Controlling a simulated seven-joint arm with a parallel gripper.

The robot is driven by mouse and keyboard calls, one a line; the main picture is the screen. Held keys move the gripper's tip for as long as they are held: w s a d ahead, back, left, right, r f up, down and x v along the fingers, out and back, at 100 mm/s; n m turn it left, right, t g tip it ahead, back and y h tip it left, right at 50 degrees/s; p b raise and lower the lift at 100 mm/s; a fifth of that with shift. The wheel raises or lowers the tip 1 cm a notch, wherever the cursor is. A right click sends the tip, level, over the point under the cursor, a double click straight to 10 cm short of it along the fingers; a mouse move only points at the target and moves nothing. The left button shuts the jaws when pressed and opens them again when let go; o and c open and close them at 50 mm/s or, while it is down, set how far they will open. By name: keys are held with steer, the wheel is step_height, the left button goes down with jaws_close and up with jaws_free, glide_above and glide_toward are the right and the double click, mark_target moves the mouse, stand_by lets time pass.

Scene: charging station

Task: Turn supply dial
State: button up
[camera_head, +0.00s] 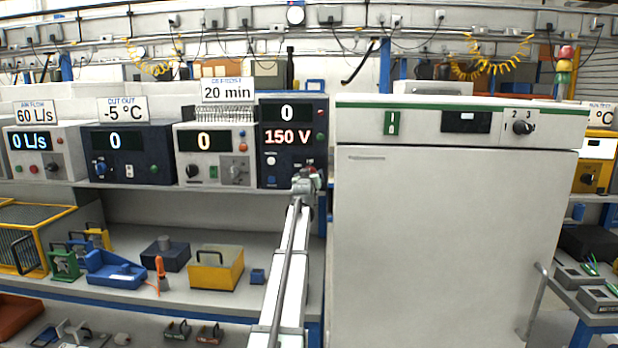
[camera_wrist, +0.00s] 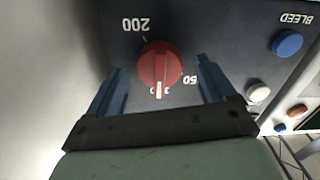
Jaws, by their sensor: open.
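The dark blue supply unit (camera_head: 292,112) stands on the shelf left of the white cabinet, its displays reading 0 and 150 V. My gripper (camera_head: 307,178) is in front of its lower right face and hides the dial there. In the wrist view, the red round dial (camera_wrist: 160,62) shows upside down with marks 200 and 50 beside it. Its white pointer line points down in the picture, at a mark partly covered. My gripper (camera_wrist: 161,78) is open, one blue finger on each side of the dial, with visible gaps; I cannot tell the depth between them.
A blue BLEED button (camera_wrist: 287,43) and a white button (camera_wrist: 257,92) are to the right of the dial in the wrist view. The white cabinet (camera_head: 450,230) stands close on the right. A beige unit (camera_head: 215,140) with a 20 min sign stands close on the left.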

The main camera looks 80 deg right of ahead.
steer(key=shift+d, duration=0.25)
steer(key=c, duration=1.1)
